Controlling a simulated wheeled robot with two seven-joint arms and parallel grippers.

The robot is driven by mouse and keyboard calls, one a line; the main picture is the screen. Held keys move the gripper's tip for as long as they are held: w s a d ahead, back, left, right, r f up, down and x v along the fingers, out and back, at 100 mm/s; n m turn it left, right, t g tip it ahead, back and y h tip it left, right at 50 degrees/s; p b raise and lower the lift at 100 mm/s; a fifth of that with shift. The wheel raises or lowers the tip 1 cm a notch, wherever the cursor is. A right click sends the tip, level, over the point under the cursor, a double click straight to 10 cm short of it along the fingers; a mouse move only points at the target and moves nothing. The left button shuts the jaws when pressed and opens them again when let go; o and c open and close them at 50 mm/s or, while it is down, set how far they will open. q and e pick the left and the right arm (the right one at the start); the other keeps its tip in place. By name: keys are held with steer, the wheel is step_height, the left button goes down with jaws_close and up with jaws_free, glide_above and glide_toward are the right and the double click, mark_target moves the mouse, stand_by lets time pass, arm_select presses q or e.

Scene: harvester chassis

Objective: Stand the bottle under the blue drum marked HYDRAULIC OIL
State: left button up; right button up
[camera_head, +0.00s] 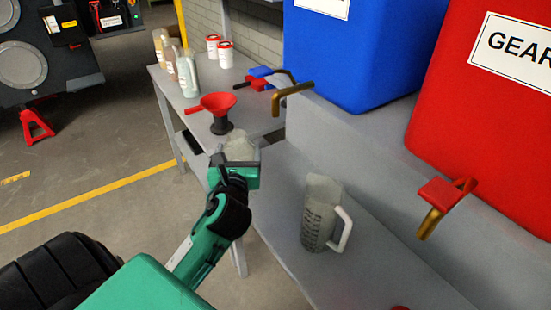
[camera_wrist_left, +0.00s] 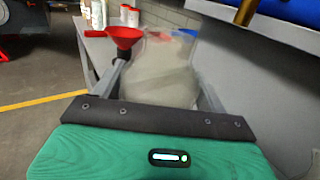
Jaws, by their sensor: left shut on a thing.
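My left gripper (camera_head: 236,161) is shut on a pale translucent bottle (camera_head: 240,148), which looks roughly upright. The bottle fills the space between the fingers in the left wrist view (camera_wrist_left: 160,78). It is to the left of and below the blue drum (camera_head: 360,50), near the edge of the grey bench. Only a strip of the drum's white label shows, and I cannot read it. A brass tap (camera_head: 293,90) sticks out at the drum's lower left, above and to the right of the bottle. My right gripper is out of view.
A measuring jug (camera_head: 322,215) stands on the low shelf (camera_head: 370,265), right of my gripper. A red drum (camera_head: 490,110) with a red-handled tap (camera_head: 440,200) is at right. A red funnel (camera_head: 218,104) and several bottles stand on the grey bench (camera_head: 255,120) behind.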

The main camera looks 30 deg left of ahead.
arm_select(q)
steer(key=w+d, duration=0.4)
steer(key=w, duration=0.5)
step_height(320, 180, down, 7)
steer(key=w, duration=0.1)
steer(key=shift+b, duration=0.45)
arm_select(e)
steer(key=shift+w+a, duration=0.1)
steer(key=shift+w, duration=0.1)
arm_select(q)
steer(key=o, duration=1.1)
steer(key=shift+d+f, duration=0.1)
steer(key=shift+f, duration=0.05)
steer(key=o, duration=0.3)
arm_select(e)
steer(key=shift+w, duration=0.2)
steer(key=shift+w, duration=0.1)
